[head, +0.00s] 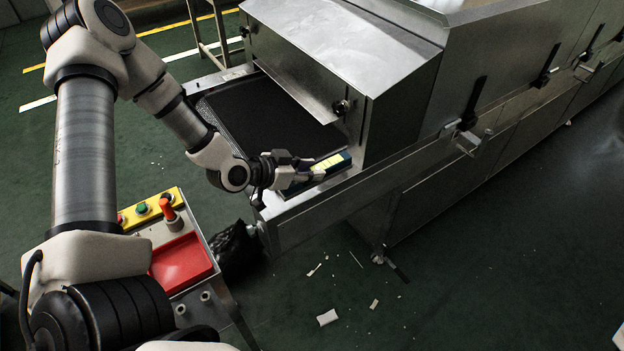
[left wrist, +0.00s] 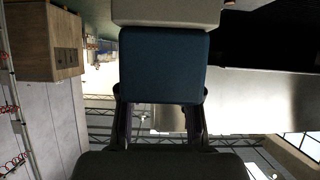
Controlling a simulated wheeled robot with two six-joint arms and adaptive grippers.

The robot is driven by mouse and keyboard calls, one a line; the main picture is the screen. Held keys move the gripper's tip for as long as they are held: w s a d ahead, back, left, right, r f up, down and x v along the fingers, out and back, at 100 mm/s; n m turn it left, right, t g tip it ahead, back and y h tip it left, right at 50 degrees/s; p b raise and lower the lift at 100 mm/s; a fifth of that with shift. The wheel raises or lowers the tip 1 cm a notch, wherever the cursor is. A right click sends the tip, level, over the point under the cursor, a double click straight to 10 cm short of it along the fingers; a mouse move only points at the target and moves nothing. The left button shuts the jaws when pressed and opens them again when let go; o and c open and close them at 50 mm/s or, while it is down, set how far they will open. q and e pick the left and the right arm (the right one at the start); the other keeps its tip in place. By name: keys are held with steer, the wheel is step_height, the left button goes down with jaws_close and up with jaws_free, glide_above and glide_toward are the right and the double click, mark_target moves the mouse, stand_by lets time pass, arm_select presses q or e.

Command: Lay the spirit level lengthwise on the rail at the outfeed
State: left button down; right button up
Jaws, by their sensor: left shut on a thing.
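The spirit level, blue with a yellow top (head: 331,163), is at the outfeed end of the dryer. My left gripper (head: 311,171) is shut on it, coming from the left. The level is over the metal rail (head: 277,206) at the near side of the belt and runs roughly along it. I cannot tell whether it touches the rail. In the left wrist view a blue face of the level (left wrist: 164,66) fills the space beyond the two fingers. My right gripper is not in view.
The black outfeed belt (head: 262,115) lies behind the rail, under the steel hood (head: 345,50), whose side stands close to the level's right end. A control stand with a red tray (head: 182,262) is at lower left. Debris (head: 327,317) lies on the green floor.

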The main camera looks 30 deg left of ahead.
arm_select(q)
steer(key=f, duration=0.1)
steer(key=w+f, duration=0.1)
steer(key=f, duration=0.1)
steer(key=shift+w+a+f, duration=0.1)
steer(key=shift+w+f, duration=0.1)
steer(key=shift+w+a+f, duration=0.1)
steer(key=shift+f+b, duration=0.1)
steer(key=shift+b, duration=0.2)
steer(key=c, duration=0.8)
jaws_free()
